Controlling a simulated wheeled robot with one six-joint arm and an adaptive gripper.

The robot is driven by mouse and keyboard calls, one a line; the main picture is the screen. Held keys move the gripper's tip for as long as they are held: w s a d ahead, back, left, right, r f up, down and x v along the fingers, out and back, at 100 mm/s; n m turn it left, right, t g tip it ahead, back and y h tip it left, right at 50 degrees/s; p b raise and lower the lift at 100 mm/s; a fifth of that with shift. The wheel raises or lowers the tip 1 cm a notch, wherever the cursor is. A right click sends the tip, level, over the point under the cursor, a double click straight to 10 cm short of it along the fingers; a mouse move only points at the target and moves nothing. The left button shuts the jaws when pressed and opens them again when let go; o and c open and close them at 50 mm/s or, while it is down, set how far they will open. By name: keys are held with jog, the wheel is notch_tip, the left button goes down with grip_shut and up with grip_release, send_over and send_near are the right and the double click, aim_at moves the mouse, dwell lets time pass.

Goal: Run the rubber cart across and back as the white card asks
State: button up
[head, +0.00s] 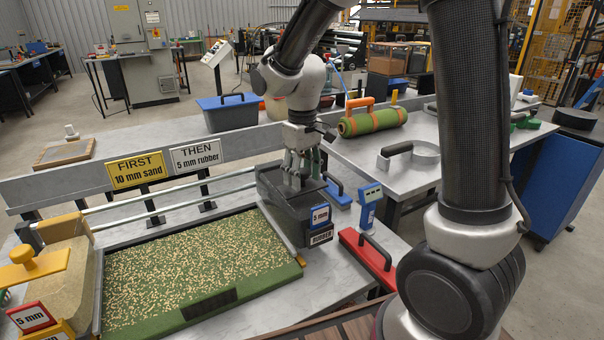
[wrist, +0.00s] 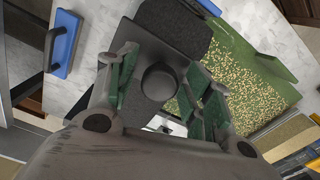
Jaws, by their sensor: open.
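The dark rubber cart (head: 283,205) stands at the right end of the turf tray, with a blue "5 mm" sign (head: 320,215) and a "RUBBER" label. My gripper (head: 299,178) is low over its top. In the wrist view my open fingers stand on either side of the cart's round black knob (wrist: 159,82); contact cannot be told. The white card (head: 197,155) reads "THEN 5 mm rubber"; the yellow card (head: 139,170) reads "FIRST 10 mm sand". The green turf (head: 190,268) carries scattered pale grains. The sand cart (head: 62,265), with a yellow knob, stands at the left end.
Metal rails (head: 150,205) run behind the turf between the carts. A red handled block (head: 367,258), a blue handled float (head: 337,192) and a blue stand (head: 370,205) lie right of the rubber cart. A turf roll (head: 372,122) rests on the back table.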

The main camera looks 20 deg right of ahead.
grip_shut()
jog(key=shift+a, duration=0.1)
jog(key=s+a, duration=0.3)
jog(key=a, duration=1.1)
jog(key=s+a, duration=0.3)
jog(key=a, duration=1.2)
jog(key=s+a, duration=0.2)
jog(key=a, duration=1.2)
jog(key=shift+s+a, duration=0.35)
jog(key=shift+s, duration=0.05)
grip_release()
jog(key=shift+a, duration=0.15)
